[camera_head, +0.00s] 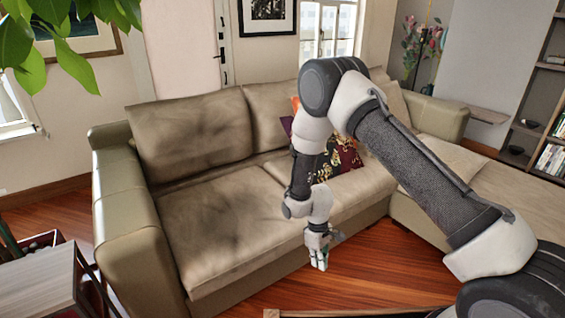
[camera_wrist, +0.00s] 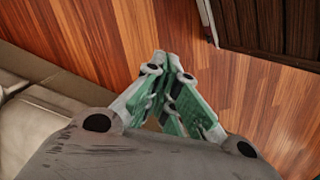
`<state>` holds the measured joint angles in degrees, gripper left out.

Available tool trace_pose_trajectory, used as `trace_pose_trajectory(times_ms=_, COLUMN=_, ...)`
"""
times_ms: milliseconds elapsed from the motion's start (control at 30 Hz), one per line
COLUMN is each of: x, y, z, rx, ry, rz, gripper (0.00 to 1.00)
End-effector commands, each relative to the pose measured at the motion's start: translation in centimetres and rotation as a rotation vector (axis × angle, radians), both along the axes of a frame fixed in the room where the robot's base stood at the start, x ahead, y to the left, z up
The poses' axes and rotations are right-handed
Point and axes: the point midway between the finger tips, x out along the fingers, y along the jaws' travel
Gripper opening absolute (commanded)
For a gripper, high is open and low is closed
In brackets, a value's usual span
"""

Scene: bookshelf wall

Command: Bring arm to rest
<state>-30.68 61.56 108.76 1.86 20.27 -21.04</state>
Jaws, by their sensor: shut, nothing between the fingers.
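My gripper (camera_head: 319,258) hangs at the end of my bent arm, pointing down over the wooden floor in front of the sofa. It also shows in the wrist view (camera_wrist: 170,62), where its green-padded fingers meet at the tips. It is shut and empty. My arm reaches in from the lower right, bends at the elbow high in the picture, and drops to the gripper. My arm hides part of the sofa seat and cushions.
A beige L-shaped sofa (camera_head: 190,140) fills the middle, its seat close behind my gripper. A side table (camera_head: 40,280) stands at lower left. Bare wooden floor (camera_wrist: 265,110) lies below the gripper. A dark wooden piece (camera_wrist: 265,25) is at upper right. Shelves (camera_head: 540,100) stand far right.

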Motion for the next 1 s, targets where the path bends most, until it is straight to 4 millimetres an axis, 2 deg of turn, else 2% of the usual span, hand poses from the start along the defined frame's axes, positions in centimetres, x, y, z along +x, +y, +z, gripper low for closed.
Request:
trace_pose_trajectory(times_ms=33, x=0.1, y=-1.0, z=3.9, rx=-0.011, ry=0.007, rz=-0.057, gripper=0.0)
trace_pose_trajectory(times_ms=200, x=-1.7, y=-5.1, z=15.2, rx=-0.058, ry=0.04, rz=-0.243, gripper=0.0)
trace_pose_trajectory(times_ms=400, x=-5.6, y=-10.3, z=26.7, rx=-0.082, ry=0.036, rz=-0.429, gripper=0.0)
trace_pose_trajectory(times_ms=500, x=-8.2, y=-12.8, z=31.5, rx=-0.081, ry=0.018, rz=-0.508, gripper=0.0)
trace_pose_trajectory(times_ms=700, x=-13.8, y=-17.3, z=38.8, rx=-0.044, ry=-0.059, rz=-0.634, gripper=0.0)
trace_pose_trajectory(times_ms=833, x=-17.2, y=-19.6, z=42.1, rx=0.006, ry=-0.152, rz=-0.693, gripper=0.0)
trace_pose_trajectory(times_ms=1000, x=-20.1, y=-21.8, z=45.7, rx=0.09, ry=-0.325, rz=-0.77, gripper=0.0)
